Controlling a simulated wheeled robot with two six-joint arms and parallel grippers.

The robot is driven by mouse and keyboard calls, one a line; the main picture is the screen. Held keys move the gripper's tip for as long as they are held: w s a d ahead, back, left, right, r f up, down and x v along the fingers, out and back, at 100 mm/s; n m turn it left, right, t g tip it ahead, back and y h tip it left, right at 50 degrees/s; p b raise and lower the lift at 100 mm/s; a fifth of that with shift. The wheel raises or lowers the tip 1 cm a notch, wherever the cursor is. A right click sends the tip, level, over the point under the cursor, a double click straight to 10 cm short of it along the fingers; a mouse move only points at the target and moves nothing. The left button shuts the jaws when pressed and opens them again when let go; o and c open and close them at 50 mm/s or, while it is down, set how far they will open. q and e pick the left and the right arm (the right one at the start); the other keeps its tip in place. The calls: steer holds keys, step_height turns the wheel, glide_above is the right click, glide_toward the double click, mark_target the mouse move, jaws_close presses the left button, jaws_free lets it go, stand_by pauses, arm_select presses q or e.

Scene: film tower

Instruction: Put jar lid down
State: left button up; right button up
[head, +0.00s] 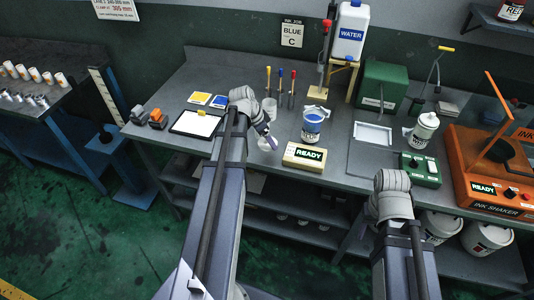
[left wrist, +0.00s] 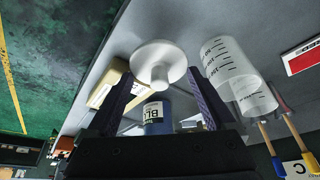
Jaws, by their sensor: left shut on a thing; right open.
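My left gripper (head: 264,136) is shut on a white jar lid (left wrist: 158,62) with a round stem, held between its two fingers. An open jar with blue contents (head: 311,127) stands behind the scale, apart from the lid. Its blue label side shows below the lid in the left wrist view (left wrist: 155,115). My right gripper (head: 393,182) is open, near the bench's front edge; its fingertips are mostly hidden by its wrist.
A clear graduated beaker (left wrist: 238,78) and coloured tools (head: 280,88) stand behind my left gripper. A clipboard (head: 194,125) lies to the left.

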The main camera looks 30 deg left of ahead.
mark_target(265, 142)
arm_select(q)
steer(key=shift+f, duration=0.5)
arm_select(e)
steer(key=shift+f, duration=0.5)
arm_select(q)
step_height(265, 142, down, 4)
steer(key=b, duration=0.3)
steer(key=shift+r+b, duration=0.25)
steer(key=shift+b, duration=0.1)
arm_select(e)
step_height(265, 142, down, 4)
steer(key=shift+r, duration=0.25)
arm_select(q)
steer(key=shift+f, duration=0.15)
steer(key=o, duration=1.1)
arm_select(e)
steer(key=shift+f, duration=0.15)
arm_select(q)
steer(key=p+v, duration=1.1)
steer(key=v, duration=0.1)
steer(key=shift+a, duration=0.1)
arm_select(e)
step_height(265, 142, up, 12)
steer(key=shift+f, duration=0.25)
